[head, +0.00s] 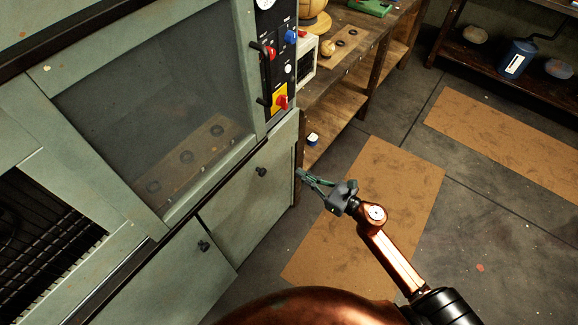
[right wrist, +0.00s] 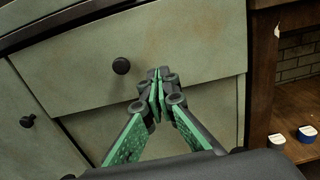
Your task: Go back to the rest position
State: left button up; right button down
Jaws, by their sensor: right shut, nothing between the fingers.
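My right gripper (head: 301,175) is in the head view, in front of the lower right part of a pale green cabinet (head: 253,190). Its arm comes in from the lower right. In the right wrist view the green-padded fingers of this gripper (right wrist: 158,75) meet at their tips and hold nothing. Behind the tips are a cabinet door and its dark round knob (right wrist: 121,66); I cannot tell the exact gap to the door. My left gripper is not in view.
The cabinet has a window (head: 150,110) and a control panel (head: 281,60) with red and blue knobs. A wooden shelf unit (head: 345,95) stands to its right. A brown mat (head: 385,185) lies on the open floor. A dark shelf (head: 480,55) holds a blue canister (head: 517,58).

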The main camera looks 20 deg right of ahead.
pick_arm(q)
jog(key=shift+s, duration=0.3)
pick_arm(e)
jog(key=shift+v, duration=1.45)
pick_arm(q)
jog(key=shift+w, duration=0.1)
